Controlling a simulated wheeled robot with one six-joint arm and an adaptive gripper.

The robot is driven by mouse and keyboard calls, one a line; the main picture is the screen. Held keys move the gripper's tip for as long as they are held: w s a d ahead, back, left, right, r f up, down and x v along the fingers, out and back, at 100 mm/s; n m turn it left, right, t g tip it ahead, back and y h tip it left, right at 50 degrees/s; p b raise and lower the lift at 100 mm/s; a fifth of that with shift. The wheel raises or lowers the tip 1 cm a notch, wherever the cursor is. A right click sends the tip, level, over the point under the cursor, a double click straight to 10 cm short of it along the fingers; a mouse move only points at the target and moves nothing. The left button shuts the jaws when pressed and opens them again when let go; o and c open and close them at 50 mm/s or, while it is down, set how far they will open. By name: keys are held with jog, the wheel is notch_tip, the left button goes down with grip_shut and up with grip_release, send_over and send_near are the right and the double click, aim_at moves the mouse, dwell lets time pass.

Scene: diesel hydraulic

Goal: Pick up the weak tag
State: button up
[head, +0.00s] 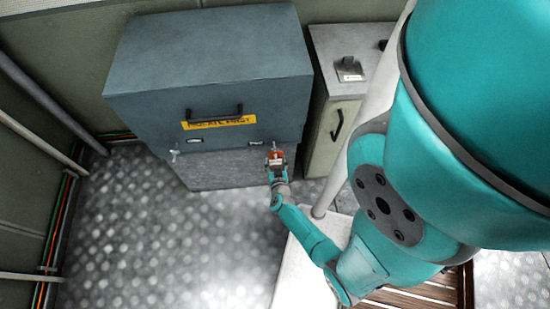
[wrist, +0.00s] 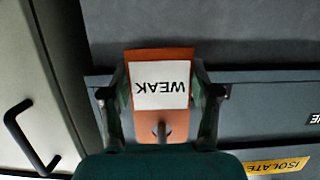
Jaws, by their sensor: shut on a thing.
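The weak tag (wrist: 161,79) is an orange plate with a white label that reads WEAK, upside down in the wrist view. My gripper (wrist: 160,95) is shut on it, with one finger at each side edge of the tag. In the head view the orange tag (head: 275,157) shows small at the end of my gripper (head: 276,168), in front of the blue-grey chest. The gripper hides the lower end of the tag in the wrist view.
The blue-grey chest (head: 210,70) has a dark handle and a yellow label (head: 219,122). A narrow cabinet (head: 335,125) stands close on its right, with a small plate (head: 349,70) on top. Metal floor (head: 170,240) is clear at front left.

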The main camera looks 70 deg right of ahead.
jog(key=shift+f+v, duration=0.1)
jog(key=shift+v, duration=0.55)
jog(key=shift+f+v, duration=0.15)
jog(key=shift+v, duration=0.55)
jog(key=shift+a, duration=0.1)
jog(key=s+a, duration=0.2)
jog(key=a, duration=0.4)
jog(key=shift+s+a+r, duration=0.2)
jog(key=shift+s, duration=0.2)
dwell(0.8)
